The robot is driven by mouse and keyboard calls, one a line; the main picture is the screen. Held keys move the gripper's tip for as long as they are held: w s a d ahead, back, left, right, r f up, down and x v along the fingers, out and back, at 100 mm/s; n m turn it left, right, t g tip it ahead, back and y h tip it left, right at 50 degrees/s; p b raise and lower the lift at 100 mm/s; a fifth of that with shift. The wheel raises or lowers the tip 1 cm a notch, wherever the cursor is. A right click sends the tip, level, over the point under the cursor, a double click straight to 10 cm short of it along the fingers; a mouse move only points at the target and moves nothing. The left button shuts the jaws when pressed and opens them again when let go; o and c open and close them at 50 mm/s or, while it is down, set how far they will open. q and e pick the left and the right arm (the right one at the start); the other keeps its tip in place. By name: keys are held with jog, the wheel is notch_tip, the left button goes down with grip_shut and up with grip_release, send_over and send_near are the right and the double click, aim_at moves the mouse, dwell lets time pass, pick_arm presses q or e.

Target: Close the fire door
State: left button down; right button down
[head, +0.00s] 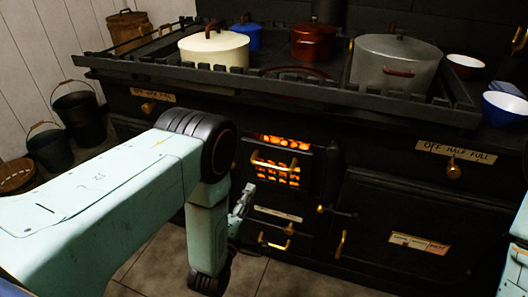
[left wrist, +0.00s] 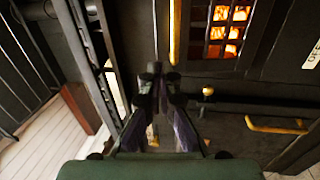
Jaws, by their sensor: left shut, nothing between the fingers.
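The fire door (head: 262,154) is a dark panel at the middle of the black stove front, with a brass handle (head: 280,165). Orange coals glow through its area, and the glowing grid (left wrist: 230,30) also shows at the top right of the left wrist view. My left gripper (head: 243,196) is just left of the fire door, partly hidden by my arm. In the left wrist view its fingers (left wrist: 157,72) are together and empty, close to an upright brass bar (left wrist: 175,32). My right gripper is out of view.
A brass latch knob (head: 320,209) is right of the fire door, with a lower brass handle (head: 273,242) below. Pots, including a cream one (head: 213,49) and a grey one (head: 390,66), stand on the railed stovetop. Black buckets (head: 80,117) stand left. Tiled floor is in front.

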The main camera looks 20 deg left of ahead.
pick_arm(q)
jog(key=b, duration=0.4)
send_near(276, 131)
jog(key=shift+w+f, duration=0.25)
jog(key=shift+f, duration=0.05)
jog(key=shift+r, duration=0.15)
jog(key=shift+w, duration=0.15)
jog(key=shift+w+r+p, duration=0.25)
jog(key=shift+w+p, duration=0.05)
jog(key=shift+w, duration=0.15)
jog(key=w, duration=0.2)
jog(key=g, duration=0.1)
jog(key=shift+w+r, duration=0.25)
jog(key=shift+w, duration=0.55)
jog(key=shift+w+r, duration=0.1)
jog(key=shift+r, duration=0.15)
